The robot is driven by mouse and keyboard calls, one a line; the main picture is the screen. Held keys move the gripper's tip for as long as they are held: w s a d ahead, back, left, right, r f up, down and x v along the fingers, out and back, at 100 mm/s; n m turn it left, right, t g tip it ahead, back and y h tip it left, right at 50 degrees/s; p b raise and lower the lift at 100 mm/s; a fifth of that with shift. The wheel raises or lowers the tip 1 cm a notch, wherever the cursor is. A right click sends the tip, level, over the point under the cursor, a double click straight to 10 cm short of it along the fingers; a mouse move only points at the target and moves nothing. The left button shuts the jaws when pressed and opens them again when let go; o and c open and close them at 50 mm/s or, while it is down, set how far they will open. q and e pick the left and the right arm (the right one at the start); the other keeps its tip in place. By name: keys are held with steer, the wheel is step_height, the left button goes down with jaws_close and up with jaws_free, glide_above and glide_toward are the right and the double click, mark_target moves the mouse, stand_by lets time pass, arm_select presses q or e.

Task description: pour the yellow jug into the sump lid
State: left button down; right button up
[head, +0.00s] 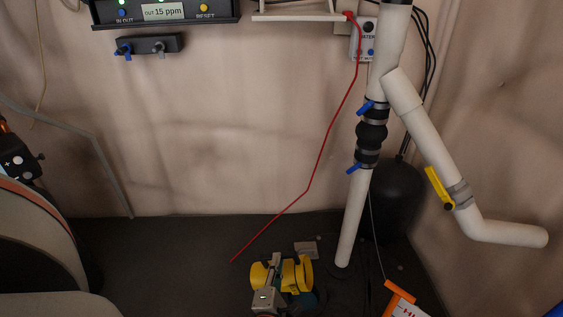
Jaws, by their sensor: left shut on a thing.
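I cannot make out the yellow jug for certain. A yellow rounded thing (294,272) with a grey metal bar across it and a teal part beside it is at the bottom middle, well to the right of this gripper. The sump lid is hard to tell from the dark floor near the white pipe's foot. My right gripper is not in view.
A white pipe (351,220) with a black coupling (371,132) rises at right. Its branch (505,233) carries a yellow-handled valve. A black tank (393,195) stands behind. A red line (318,165) runs down the wall. An orange piece (398,296) is at bottom right. Floor at left-middle is clear.

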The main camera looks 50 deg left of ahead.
mark_target(260, 258)
arm_select(q)
steer(key=shift+w+a+r, duration=0.1)
steer(key=shift+a+r, duration=0.05)
steer(key=shift+r, duration=0.05)
steer(key=a+n, duration=0.1)
steer(key=s+a+r+n, duration=0.1)
steer(key=a, duration=0.1)
steer(key=s+a+n, duration=0.1)
steer(key=a+n, duration=0.1)
steer(key=shift+s+a+r, duration=0.2)
steer(key=shift+a+r, duration=0.05)
steer(key=shift+r, duration=0.15)
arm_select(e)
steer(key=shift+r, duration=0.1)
